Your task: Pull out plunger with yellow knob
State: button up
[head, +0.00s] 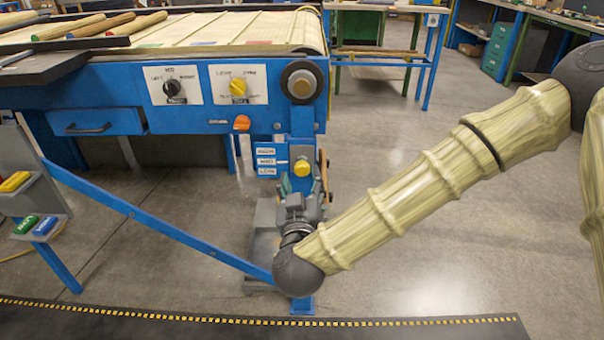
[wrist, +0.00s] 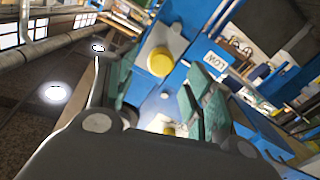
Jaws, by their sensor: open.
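The yellow knob (head: 301,167) sits at the front of the blue post under the machine's right end, to the right of the HIGH, MID and LOW labels. In the wrist view the yellow knob (wrist: 160,62) shows against a grey piece, near the LOW label. My gripper (head: 300,184) is just below the knob in the head view, pointing up toward the post. Its teal finger pads are apart, with the knob beyond them in the wrist view (wrist: 163,92). I see no grip on the knob. The plunger's shaft cannot be made out.
The machine's blue front carries a black dial (head: 172,88), a yellow dial (head: 238,86) and an orange button (head: 241,123). A blue diagonal bar (head: 160,226) runs left of my gripper. Turned wood pieces (head: 100,25) lie on top. Open floor lies to the right.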

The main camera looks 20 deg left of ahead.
aim_at(302, 171)
jog(key=shift+b+x, duration=0.4)
jog(key=shift+x, duration=2.15)
